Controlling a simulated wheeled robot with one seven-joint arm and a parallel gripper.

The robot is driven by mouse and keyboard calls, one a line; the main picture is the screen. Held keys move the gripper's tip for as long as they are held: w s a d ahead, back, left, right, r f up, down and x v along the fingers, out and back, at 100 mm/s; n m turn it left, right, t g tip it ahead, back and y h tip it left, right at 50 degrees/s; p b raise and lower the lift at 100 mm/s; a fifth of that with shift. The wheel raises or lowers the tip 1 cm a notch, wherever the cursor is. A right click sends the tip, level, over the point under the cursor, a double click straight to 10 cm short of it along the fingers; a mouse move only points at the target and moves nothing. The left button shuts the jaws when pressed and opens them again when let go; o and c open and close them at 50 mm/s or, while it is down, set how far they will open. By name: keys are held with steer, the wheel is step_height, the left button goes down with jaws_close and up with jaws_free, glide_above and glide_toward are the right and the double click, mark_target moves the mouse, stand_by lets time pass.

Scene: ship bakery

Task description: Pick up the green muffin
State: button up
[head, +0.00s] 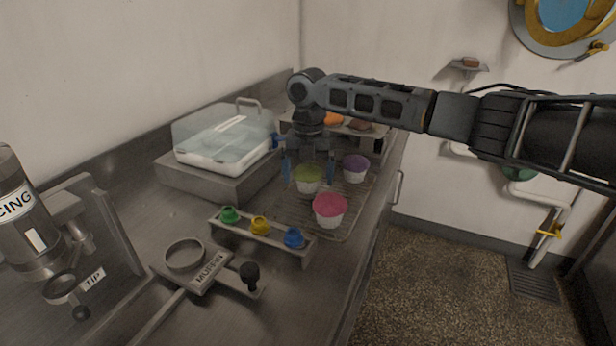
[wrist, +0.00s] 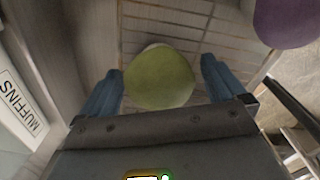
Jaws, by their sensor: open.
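The green muffin (head: 307,178) has a green top and a pale cup and stands upright on a wire rack (head: 339,231). My gripper (head: 309,172) is over it, pointing down, with its blue fingers apart on either side of the muffin. In the wrist view the green muffin (wrist: 159,78) lies between the two open fingers of my gripper (wrist: 160,88), with a gap on each side. I cannot tell how far down the fingers reach beside it.
A purple muffin (head: 355,168) stands close by at the right and a pink muffin (head: 330,208) in front. A holder with green, yellow and blue tips (head: 262,236) is at the front left. A clear-lidded box (head: 222,137) stands at the left.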

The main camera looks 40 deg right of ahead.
steer(key=c, duration=0.7)
steer(key=shift+r, duration=0.1)
